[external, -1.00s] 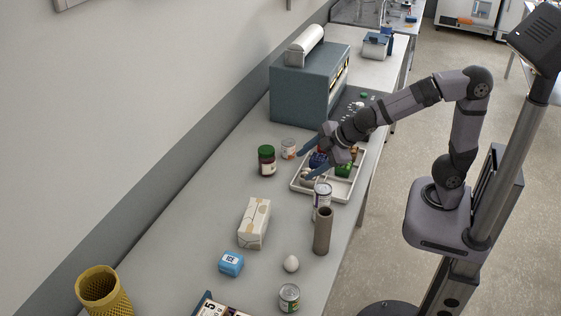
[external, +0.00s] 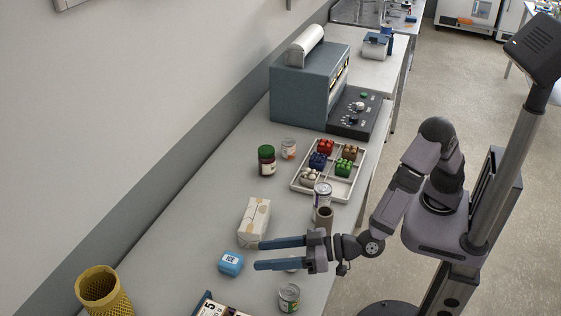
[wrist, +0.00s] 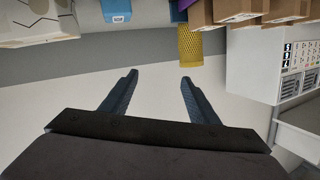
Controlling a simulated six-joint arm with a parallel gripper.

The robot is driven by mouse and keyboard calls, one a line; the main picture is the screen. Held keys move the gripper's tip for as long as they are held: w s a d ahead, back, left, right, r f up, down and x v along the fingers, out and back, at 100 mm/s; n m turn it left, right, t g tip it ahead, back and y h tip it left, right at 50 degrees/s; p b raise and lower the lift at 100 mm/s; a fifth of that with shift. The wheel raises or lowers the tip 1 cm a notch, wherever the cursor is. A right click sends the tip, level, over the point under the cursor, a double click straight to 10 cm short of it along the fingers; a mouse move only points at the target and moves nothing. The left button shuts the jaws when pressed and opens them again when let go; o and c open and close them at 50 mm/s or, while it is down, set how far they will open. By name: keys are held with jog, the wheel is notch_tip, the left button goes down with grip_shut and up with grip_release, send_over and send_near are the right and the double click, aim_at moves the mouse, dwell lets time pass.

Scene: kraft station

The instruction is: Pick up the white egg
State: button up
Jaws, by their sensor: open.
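The white egg (external: 292,257) is on the table in the external view, mostly hidden behind the lower finger of my gripper. My gripper (external: 258,254) is open, with its two blue fingers apart and pointing left above the table near the egg. In the wrist view my gripper (wrist: 156,78) shows spread fingers with nothing held between them. The egg cannot be made out in the wrist view.
A yellow mesh basket (external: 103,290) is at lower left. A tray (external: 352,193) holds colored blocks farther back.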

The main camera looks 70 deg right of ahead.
aim_at(304, 275)
jog(key=s+d+f+m+h+b, duration=0.1)
jog(key=s+d+f+h, duration=0.1)
jog(key=s+f, duration=0.1)
jog(key=s+d+f+m+h+b, duration=0.1)
jog(key=s+d+f+h, duration=0.2)
jog(key=f, duration=0.2)
jog(key=s+d+f+m+t+h+b, duration=0.1)
jog(key=s+d+f+h, duration=0.1)
jog(key=f, duration=0.3)
jog(key=shift+s+d+h, duration=0.3)
jog(key=shift+s+h, duration=0.2)
jog(key=shift+h, duration=0.1)
jog(key=shift+s+d+f+b, duration=0.25)
jog(key=shift+d+b, duration=0.05)
jog(key=shift+d, duration=0.05)
jog(key=shift+p+x, duration=0.55)
jog(key=shift+x, duration=0.85)
jog(key=shift+p+x, duration=0.8)
jog(key=shift+x, duration=1.5)
jog(key=shift+d, duration=0.1)
jog(key=c, duration=0.9)
